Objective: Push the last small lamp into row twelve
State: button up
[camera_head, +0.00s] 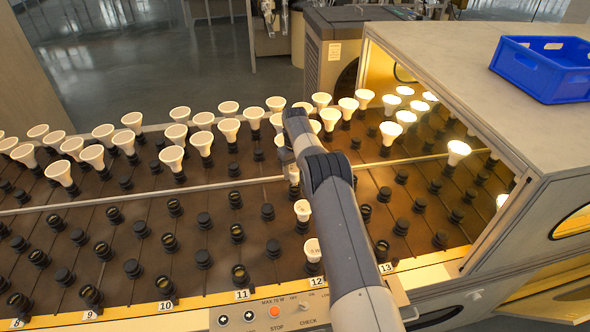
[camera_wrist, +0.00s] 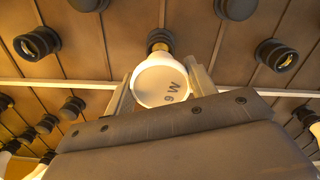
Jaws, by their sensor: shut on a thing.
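My gripper (camera_wrist: 160,72) is shut on a small white lamp (camera_wrist: 162,88) in the wrist view, one finger on each side of its round face, marked "9 W". The lamp's far end meets a black socket (camera_wrist: 157,36) with a brassy part showing; I cannot tell how deep it sits. In the head view my gripper (camera_head: 287,154) is over row twelve, partly hidden by my arm. Two small lamps, one nearer the front (camera_head: 312,250) and one behind it (camera_head: 302,210), stand in that row, in line with the "12" label (camera_head: 317,281).
Wider unlit lamps (camera_head: 171,157) fill the back of the rows at left. Lit lamps (camera_head: 458,150) stand to the right under a hood (camera_head: 470,75) carrying a blue crate (camera_head: 545,68). Empty sockets (camera_head: 204,220) lie either side of row twelve. A control panel (camera_head: 270,315) is at front.

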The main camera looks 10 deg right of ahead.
jog(key=shift+f+b, duration=1.1)
jog(key=shift+f, duration=0.4)
jog(key=o, duration=1.1)
jog(key=shift+c, duration=0.2)
notch_tip(320, 180, up, 11)
jog(key=shift+f+b, duration=0.1)
jog(key=shift+b, duration=0.3)
